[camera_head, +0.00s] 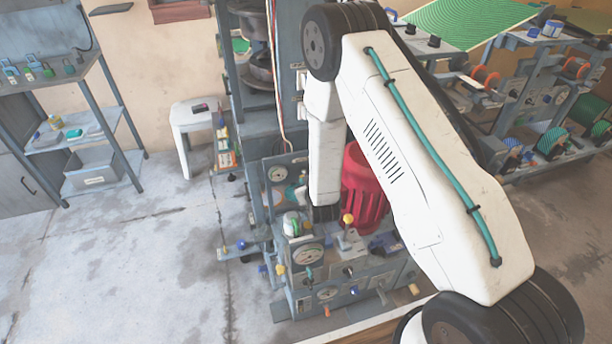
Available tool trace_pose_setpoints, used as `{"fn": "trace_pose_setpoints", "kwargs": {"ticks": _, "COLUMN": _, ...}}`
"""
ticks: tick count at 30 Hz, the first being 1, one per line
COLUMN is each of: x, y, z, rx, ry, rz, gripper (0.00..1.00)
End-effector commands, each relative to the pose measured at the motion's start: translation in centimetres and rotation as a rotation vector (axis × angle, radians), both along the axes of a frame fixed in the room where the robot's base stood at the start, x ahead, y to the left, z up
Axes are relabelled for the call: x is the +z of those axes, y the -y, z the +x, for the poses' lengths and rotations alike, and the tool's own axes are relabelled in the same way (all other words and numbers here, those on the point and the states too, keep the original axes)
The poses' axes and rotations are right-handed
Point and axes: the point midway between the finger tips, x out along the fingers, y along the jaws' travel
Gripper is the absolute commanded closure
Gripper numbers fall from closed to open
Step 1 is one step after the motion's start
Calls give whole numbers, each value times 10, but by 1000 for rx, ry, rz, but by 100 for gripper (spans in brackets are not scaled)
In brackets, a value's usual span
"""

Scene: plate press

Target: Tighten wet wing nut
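The grey-blue press (275,225) stands in the middle, with round gauges, small coloured knobs and a red motor (366,195). My white arm crosses in front of it, its elbow at the top and its forearm hanging down before the red motor. My gripper is not visible; the forearm's lower end meets the machine's fittings. I cannot pick out a wet wing nut. Small knobs and fittings near the forearm's lower end include a yellow-topped one (348,219) and a white and green one (291,224), too small to identify surely.
A metal shelf (100,130) with padlocks and boxes stands at the left. A white stool (193,125) is by the wall. A second machine (535,100) with green belts and striped rollers fills the right. The concrete floor (120,255) at the left is clear, with damp-looking dark patches.

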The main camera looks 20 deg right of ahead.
Motion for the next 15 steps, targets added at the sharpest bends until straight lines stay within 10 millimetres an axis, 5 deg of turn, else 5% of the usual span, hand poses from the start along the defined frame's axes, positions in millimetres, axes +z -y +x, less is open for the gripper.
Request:
{"fn": "trace_pose_setpoints", "kwargs": {"ticks": 5, "x": -14, "y": 2, "z": 0, "rx": -1, "ry": 26, "rz": -18, "gripper": 68}}
{"fn": "trace_pose_setpoints", "kwargs": {"ticks": 15, "x": -33, "y": 8, "z": 48, "rx": -1, "ry": 29, "rz": -18, "gripper": 68}}
